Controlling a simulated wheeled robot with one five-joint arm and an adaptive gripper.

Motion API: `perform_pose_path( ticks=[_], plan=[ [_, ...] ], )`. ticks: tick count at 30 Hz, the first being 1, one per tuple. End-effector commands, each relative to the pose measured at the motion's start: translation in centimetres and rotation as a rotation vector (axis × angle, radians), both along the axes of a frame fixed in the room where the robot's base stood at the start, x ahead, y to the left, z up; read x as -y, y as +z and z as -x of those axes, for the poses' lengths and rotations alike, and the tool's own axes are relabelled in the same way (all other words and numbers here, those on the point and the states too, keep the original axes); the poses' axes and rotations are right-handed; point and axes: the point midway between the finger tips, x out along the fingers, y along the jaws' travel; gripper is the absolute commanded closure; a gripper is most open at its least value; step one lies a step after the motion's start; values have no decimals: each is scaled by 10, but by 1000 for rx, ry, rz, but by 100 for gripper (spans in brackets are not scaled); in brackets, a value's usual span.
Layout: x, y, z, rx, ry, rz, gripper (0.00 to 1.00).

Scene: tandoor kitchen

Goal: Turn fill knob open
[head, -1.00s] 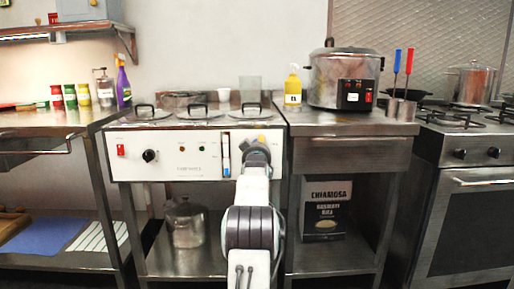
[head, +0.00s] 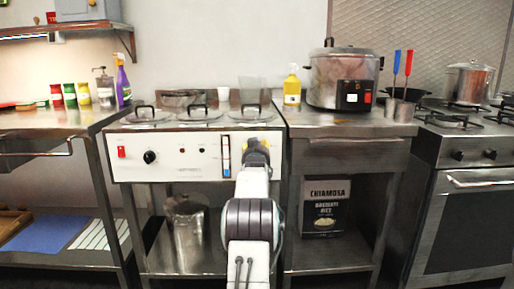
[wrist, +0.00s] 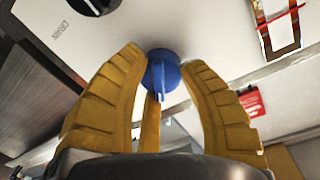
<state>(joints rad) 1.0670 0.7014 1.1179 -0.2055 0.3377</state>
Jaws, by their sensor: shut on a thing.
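A blue knob (wrist: 163,76) with a raised grip bar sits between the yellow fingers of my gripper (wrist: 162,60) in the wrist view. The fingers are shut around it, close to the white panel. In the head view my gripper (head: 257,148) is at the right part of the white front panel (head: 190,165) of a counter unit. My gripper and arm hide the blue knob there.
A level gauge (head: 226,156) with blue in its lower part is just left of my gripper. A black knob (head: 150,157) and red switch (head: 122,152) are further left. A rice bag (head: 325,208) stands on the shelf at right.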

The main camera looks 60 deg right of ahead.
Motion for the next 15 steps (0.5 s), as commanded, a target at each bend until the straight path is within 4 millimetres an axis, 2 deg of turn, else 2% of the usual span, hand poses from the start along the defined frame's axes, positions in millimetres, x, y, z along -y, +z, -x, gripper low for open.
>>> perform_pose_path(
  ticks=[1, 15],
  plan=[
    [-1, 10, -1, 29, 0, 4, 94],
    [-1, 10, -1, 116, -2, -50, 94]
  ],
)
